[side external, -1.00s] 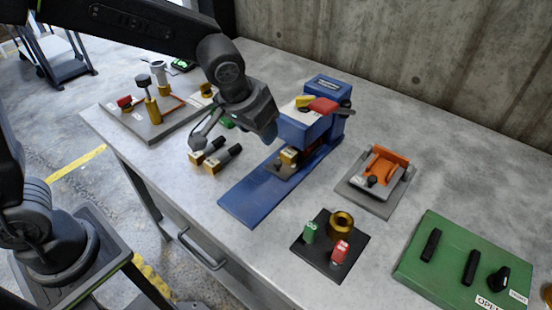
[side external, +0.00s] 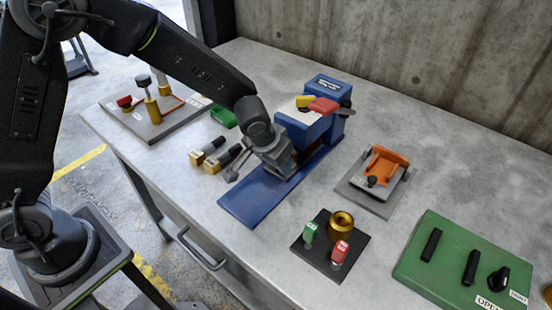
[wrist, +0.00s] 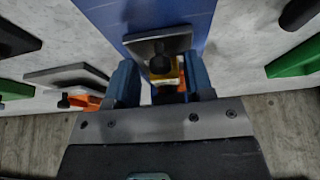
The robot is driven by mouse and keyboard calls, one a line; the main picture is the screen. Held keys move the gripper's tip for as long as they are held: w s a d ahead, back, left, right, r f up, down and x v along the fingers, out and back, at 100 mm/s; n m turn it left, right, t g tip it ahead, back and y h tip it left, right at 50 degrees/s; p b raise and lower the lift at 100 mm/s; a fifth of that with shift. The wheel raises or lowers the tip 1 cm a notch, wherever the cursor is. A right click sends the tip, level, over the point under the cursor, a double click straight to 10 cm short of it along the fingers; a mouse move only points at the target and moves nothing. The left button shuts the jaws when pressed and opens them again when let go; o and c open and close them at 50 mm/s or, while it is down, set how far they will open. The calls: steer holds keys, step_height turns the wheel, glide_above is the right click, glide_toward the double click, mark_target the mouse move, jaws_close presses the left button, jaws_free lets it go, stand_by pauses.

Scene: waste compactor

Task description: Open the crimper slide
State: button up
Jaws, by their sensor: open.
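The blue machine (side external: 306,125), which looks like the crimper, stands on a long blue base plate (side external: 252,200). In the wrist view, a grey plate with a black knob (wrist: 160,63), which looks like its slide, lies over the blue base (wrist: 95,12). A yellow block (wrist: 164,82) shows just behind the knob. My gripper (side external: 288,168) is low over the base, in front of the machine's head. In the wrist view, its two blue fingers (wrist: 162,88) are open, one on each side of the yellow block. I cannot tell whether they touch anything. My gripper hides the slide in the side view.
An orange fixture (side external: 382,168) on a grey plate stands right of the machine. A dark plate (side external: 318,262) with a brass cup is in front. A green panel (side external: 450,265) lies at right.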

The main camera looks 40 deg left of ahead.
jaws_close()
stand_by(0.5)
